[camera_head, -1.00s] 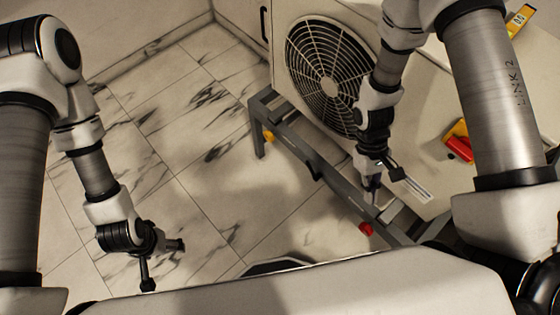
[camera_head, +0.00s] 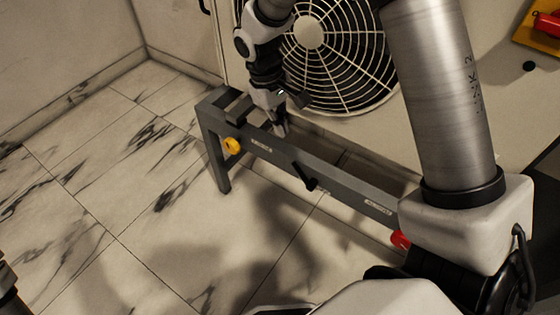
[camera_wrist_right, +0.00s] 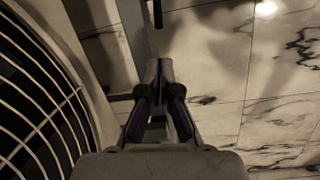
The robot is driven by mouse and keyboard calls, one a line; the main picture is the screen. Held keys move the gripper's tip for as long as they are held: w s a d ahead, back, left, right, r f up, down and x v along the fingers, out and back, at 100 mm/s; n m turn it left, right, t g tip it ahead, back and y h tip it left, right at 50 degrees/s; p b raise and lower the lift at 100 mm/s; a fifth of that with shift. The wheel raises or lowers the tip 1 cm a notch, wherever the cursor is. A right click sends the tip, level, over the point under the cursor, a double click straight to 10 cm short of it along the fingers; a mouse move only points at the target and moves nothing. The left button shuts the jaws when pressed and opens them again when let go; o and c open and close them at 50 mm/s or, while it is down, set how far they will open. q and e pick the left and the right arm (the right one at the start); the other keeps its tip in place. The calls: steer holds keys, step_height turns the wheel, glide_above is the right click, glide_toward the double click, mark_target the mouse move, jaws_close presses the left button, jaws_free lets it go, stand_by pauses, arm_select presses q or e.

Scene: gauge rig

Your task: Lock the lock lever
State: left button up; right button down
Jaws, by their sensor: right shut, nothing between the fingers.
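The lock lever (camera_head: 305,177) is likely the short black lever on the front of the grey rail (camera_head: 335,184), near its middle. It slants down to the right. My right gripper (camera_head: 282,130) is shut and empty, pointing down at the rail between the yellow knob (camera_head: 232,146) and the lever, apart from the lever. In the right wrist view its fingers (camera_wrist_right: 158,65) are together with nothing between them. A black bar (camera_wrist_right: 157,12) there may be the lever; I cannot tell. My left gripper is out of view.
A large round fan grille (camera_head: 335,50) stands right behind the rail. A red knob (camera_head: 400,240) sits at the rail's right end, partly hidden by my right arm. A yellow panel with a red part (camera_head: 548,22) is at upper right. The marble floor (camera_head: 110,190) in front is clear.

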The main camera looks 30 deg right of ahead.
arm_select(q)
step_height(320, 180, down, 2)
arm_select(e)
steer(key=shift+w+f+t, duration=0.2)
steer(key=shift+f+t, duration=0.1)
steer(key=shift+f, duration=0.1)
arm_select(q)
steer(key=shift+b, duration=0.3)
arm_select(e)
steer(key=shift+f, duration=0.1)
steer(key=f+b, duration=0.1)
steer(key=f, duration=0.2)
steer(key=s+f+b, duration=0.1)
steer(key=f+b, duration=0.1)
steer(key=f, duration=0.1)
steer(key=d+f+b, duration=0.1)
steer(key=f, duration=0.2)
steer(key=shift+s+d+f+b, duration=0.1)
steer(key=shift+s+f+b, duration=0.1)
steer(key=shift+f+b, duration=0.2)
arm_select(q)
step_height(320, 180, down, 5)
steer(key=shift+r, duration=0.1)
